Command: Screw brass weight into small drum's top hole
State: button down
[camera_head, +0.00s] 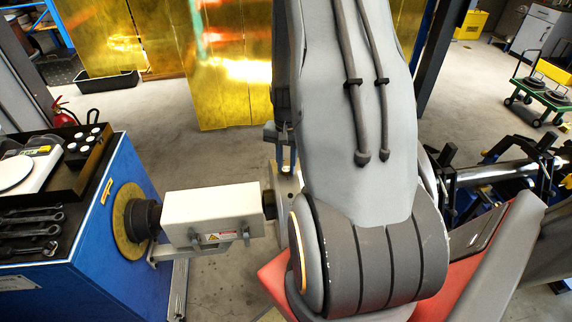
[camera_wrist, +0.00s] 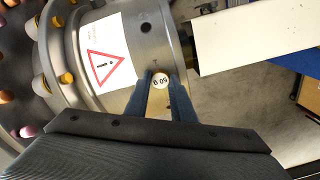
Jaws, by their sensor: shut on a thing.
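My gripper (camera_wrist: 160,88) is shut on a small weight (camera_wrist: 160,79) with a pale round top marked "50 g". Below the top it looks yellowish between the two blue fingers. The weight is in front of a grey metal drum (camera_wrist: 170,40) in the wrist view. I cannot tell whether it touches the drum or sits in a hole, as the fingers hide its lower end. A dark hole (camera_wrist: 146,27) shows on the drum above the weight in the picture.
A larger rotor part with several brass and coloured pieces (camera_wrist: 66,78) lies left of the drum. A white guard (camera_wrist: 255,43) reaches in from the right. In the head view, a blue machine cabinet (camera_head: 95,235) with a white shaft cover (camera_head: 213,212) stands left.

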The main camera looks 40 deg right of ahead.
aim_at(286, 169)
jog(key=m, duration=1.3)
jog(key=shift+f+b, duration=0.1)
jog(key=shift+b, duration=0.25)
jog(key=c, duration=1.4)
grip_release()
jog(key=shift+m, duration=0.4)
jog(key=shift+c, duration=0.2)
jog(key=shift+c, duration=0.7)
jog(key=shift+r+p, duration=0.35)
jog(key=shift+r, duration=2.7)
jog(key=shift+a, duration=0.1)
